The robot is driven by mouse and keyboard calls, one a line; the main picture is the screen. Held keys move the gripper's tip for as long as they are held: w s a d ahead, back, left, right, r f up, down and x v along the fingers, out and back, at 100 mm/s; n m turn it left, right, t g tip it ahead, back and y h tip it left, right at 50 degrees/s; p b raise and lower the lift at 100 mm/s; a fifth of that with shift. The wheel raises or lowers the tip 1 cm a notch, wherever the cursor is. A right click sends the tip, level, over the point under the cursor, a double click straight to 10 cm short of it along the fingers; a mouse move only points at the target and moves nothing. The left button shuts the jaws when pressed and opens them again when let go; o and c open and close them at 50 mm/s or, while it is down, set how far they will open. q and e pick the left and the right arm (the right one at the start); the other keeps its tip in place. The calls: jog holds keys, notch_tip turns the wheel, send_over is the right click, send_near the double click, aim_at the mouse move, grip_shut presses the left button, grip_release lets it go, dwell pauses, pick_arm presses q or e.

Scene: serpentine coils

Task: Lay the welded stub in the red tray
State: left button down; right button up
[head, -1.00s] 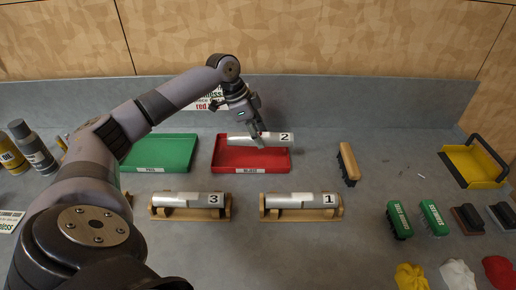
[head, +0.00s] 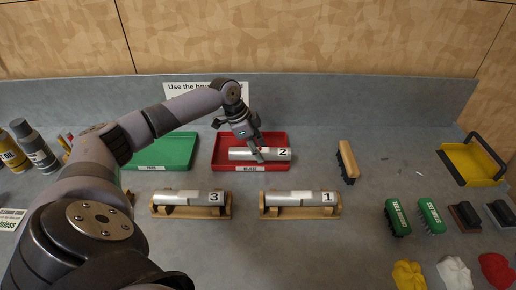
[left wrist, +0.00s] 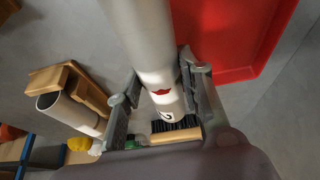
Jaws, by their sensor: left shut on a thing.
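The red tray (left wrist: 235,40) shows there at the upper right. My right gripper is not in view.
Stubs marked 3 (head: 185,198) and 1 (head: 297,198) rest on wooden cradles in front. A green tray (head: 170,150) stands left of the red one. A wooden-backed brush (head: 347,160) stands to the right. A yellow dustpan (head: 468,165) is far right.

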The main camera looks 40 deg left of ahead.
pick_arm(q)
jog(key=shift+f, duration=0.25)
jog(key=c, duration=1.1)
grip_release()
jog(key=b+v, duration=0.2)
jog(key=v, duration=1.1)
jog(key=shift+d, duration=0.2)
